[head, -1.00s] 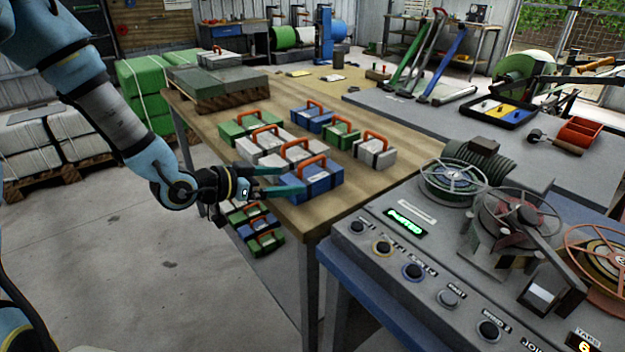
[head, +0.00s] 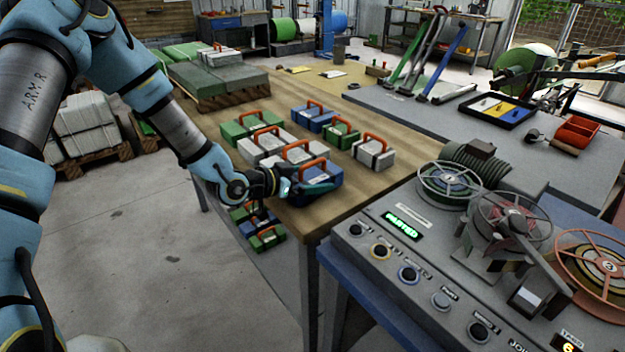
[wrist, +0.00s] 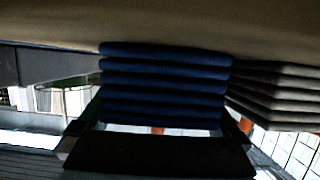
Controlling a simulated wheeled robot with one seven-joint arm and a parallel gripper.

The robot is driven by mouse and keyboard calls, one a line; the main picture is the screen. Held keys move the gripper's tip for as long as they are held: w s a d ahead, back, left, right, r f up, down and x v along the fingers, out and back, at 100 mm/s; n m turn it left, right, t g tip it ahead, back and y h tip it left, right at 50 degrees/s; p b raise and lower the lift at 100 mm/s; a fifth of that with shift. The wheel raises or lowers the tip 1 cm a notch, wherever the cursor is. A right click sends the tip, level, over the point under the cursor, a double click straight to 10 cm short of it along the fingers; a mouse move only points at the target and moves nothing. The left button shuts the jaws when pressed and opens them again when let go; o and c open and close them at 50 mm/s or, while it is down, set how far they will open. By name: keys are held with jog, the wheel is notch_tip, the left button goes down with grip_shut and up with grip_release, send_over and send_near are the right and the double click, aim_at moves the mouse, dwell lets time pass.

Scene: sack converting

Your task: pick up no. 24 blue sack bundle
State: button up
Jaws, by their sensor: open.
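A blue sack bundle (head: 326,176) with an orange handle sits at the near edge of the wooden table (head: 350,200); I cannot read its number. My gripper (head: 310,187) is open at its near side and hides part of it. In the wrist view, where the table shows at the top, the bundle (wrist: 165,85) is a stack of flat blue layers. My open fingers (wrist: 160,125) reach along both its sides. I cannot tell whether they touch it. Another blue bundle (head: 308,120) sits farther back.
White bundles (head: 262,146) and green bundles (head: 341,134) stand close behind, and a grey stack (wrist: 275,90) is right beside the blue one in the wrist view. More bundles (head: 262,236) lie low under the table edge. A control console (head: 440,250) stands at right.

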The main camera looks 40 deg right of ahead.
jog(key=c, duration=1.1)
jog(key=shift+c, duration=0.3)
jog(key=shift+r, duration=0.15)
